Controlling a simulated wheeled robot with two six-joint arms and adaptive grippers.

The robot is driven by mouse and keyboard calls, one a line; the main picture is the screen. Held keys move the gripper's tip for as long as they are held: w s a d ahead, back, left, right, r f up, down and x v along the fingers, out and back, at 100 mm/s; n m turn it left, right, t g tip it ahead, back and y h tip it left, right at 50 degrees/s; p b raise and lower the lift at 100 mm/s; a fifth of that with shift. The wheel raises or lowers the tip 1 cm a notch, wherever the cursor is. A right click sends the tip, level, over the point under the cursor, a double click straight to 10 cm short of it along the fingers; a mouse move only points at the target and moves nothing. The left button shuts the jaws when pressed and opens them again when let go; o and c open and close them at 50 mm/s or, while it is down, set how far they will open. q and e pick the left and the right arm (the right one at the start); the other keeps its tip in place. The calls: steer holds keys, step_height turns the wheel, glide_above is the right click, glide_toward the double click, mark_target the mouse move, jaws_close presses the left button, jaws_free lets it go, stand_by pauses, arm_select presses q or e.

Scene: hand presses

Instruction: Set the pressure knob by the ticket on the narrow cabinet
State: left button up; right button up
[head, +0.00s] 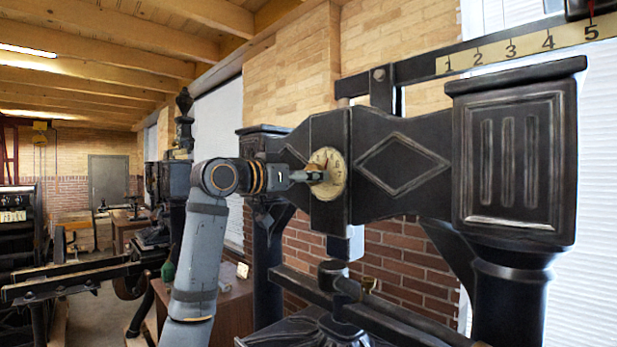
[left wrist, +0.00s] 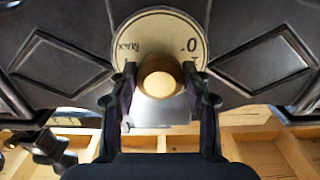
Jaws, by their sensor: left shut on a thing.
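The round cream dial (head: 333,187) sits on the middle of the black press beam in the head view. My left gripper (head: 312,176) reaches it from the left and is shut on the pressure knob at its centre. In the left wrist view the knob (left wrist: 160,78) is a round tan end between the two fingers. The dial plate (left wrist: 150,22) behind it shows "MAX" and "0", upside down. The fingers hide part of the scale. My right gripper is not in view.
A brass ruler (head: 530,45) numbered 1 to 5 runs along the bar at top right. The thick black press column (head: 515,150) stands at right. Other presses (head: 70,280) stand at left, with an aisle between. A brick wall (head: 410,250) lies behind.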

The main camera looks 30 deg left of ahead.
arm_select(q)
steer(key=shift+n, duration=0.5)
steer(key=n+b, duration=0.3)
steer(key=n, duration=1.7)
steer(key=shift+d+r, duration=0.1)
steer(key=shift+r, duration=0.05)
stand_by(0.6)
steer(key=o, duration=1.1)
steer(key=shift+s, duration=0.15)
